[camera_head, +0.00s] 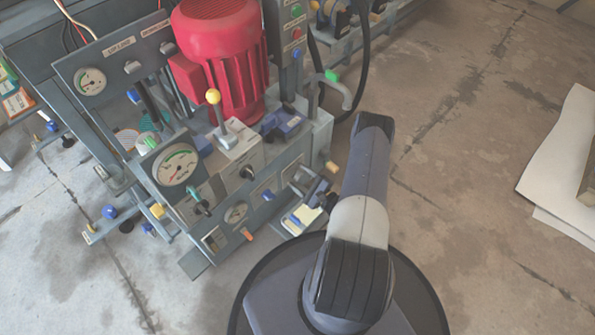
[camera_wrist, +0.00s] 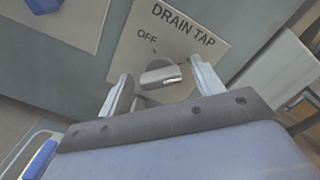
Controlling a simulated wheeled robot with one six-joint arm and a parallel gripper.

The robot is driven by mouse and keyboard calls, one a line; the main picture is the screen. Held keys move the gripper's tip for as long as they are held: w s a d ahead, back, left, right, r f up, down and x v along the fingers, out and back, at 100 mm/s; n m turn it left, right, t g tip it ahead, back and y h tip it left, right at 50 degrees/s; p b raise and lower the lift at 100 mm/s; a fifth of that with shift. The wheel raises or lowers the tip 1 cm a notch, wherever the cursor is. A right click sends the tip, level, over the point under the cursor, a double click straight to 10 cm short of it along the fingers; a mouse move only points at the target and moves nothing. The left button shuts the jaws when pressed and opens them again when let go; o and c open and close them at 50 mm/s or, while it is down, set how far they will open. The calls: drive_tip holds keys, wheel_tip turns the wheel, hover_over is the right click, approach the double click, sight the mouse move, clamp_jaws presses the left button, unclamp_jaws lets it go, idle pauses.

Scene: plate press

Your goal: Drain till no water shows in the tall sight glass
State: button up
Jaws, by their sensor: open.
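The drain tap (camera_wrist: 160,76) is a short grey bar-shaped handle on a pale plate lettered "DRAIN TAP", with "OFF" marked above it to the left. My gripper (camera_wrist: 162,86) is open in the wrist view, one finger on each side of the handle. I cannot tell whether either finger touches it. In the head view my gripper (camera_head: 308,188) is at the front right of the machine, and the tap is not clear there. I cannot make out the tall sight glass or any water level in either view.
The machine carries a red motor (camera_head: 222,50), a large dial gauge (camera_head: 178,165), a yellow-knobbed lever (camera_head: 214,98) and several small knobs close together. A curved grey pipe (camera_head: 340,92) stands just behind my arm.

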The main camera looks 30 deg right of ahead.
drive_tip(key=shift+c, duration=0.2)
drive_tip(key=c, duration=0.9)
drive_tip(key=shift+c, duration=0.2)
drive_tip(key=shift+f+n, duration=0.1)
drive_tip(key=shift+n, duration=0.3)
drive_tip(key=n+b, duration=0.1)
drive_tip(key=n, duration=0.3)
drive_tip(key=shift+b, duration=0.3)
drive_tip(key=n+b, duration=0.1)
drive_tip(key=n, duration=0.3)
drive_tip(key=shift+f, duration=0.1)
drive_tip(key=n+b, duration=0.1)
drive_tip(key=n, duration=0.4)
drive_tip(key=shift+n+b, duration=0.3)
drive_tip(key=shift+n, duration=1.7)
